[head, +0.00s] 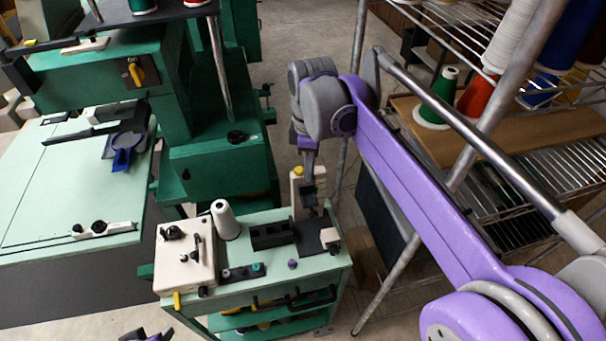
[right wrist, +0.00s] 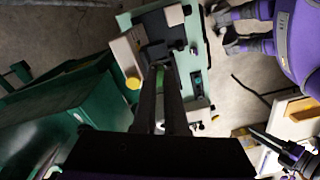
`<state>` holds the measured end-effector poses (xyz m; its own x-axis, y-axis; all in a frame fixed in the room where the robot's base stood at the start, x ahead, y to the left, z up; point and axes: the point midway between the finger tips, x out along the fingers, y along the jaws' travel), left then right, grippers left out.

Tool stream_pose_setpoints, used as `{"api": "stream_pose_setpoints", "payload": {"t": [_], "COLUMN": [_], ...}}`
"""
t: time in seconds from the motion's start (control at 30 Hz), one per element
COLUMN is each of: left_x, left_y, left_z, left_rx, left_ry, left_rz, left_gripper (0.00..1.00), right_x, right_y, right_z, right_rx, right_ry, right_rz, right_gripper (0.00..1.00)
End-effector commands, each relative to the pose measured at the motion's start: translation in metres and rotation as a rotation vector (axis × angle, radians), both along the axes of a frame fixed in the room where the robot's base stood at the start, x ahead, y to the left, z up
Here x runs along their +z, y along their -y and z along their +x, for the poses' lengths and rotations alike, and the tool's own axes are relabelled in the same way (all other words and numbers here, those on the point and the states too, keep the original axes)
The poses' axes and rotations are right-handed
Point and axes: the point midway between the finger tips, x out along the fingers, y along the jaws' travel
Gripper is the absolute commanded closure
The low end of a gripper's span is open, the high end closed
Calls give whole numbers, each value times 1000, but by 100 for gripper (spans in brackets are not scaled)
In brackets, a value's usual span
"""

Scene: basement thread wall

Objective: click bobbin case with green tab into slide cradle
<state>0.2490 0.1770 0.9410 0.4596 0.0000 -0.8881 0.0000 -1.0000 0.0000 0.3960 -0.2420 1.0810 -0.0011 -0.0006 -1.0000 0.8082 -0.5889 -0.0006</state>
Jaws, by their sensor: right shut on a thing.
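My right gripper (head: 311,205) points down over the right back part of a mint-topped cart, just beside a beige post with a yellow knob (head: 297,172). In the right wrist view its two long dark fingers (right wrist: 164,100) are close together. A narrow green patch, seemingly the bobbin case's green tab (right wrist: 167,84), shows between them; the case's body is mostly hidden. Below is a dark plate (head: 322,238), which may hold the slide cradle; the cradle itself is not clear. A purple and dark part, probably my left gripper (head: 146,335), is cut off at the bottom edge.
The cart top (head: 220,255) also carries a beige box (head: 185,258), a white thread cone (head: 225,220), a black block (head: 271,234), a dark strip with a teal piece (head: 243,272) and a purple knob (head: 292,264). A wire shelf (head: 510,150) stands close right; green machines stand behind.

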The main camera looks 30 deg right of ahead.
Motion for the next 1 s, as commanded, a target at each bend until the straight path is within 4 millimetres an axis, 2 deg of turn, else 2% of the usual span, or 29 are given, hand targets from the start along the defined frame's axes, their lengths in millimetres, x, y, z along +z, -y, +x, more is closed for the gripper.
{"api": "stream_pose_setpoints", "payload": {"t": [0.7,1.0], "left_x": [-47,-49], "left_y": [0,0], "left_z": [-14,-14], "left_rx": [0,0], "left_ry": [-25,-26], "left_rz": [0,0], "left_gripper": [50,50], "right_x": [-61,-66], "right_y": [0,0], "right_z": [0,0], "right_rx": [1,1], "right_ry": [0,0], "right_rz": [0,0], "right_gripper": [100,100]}}
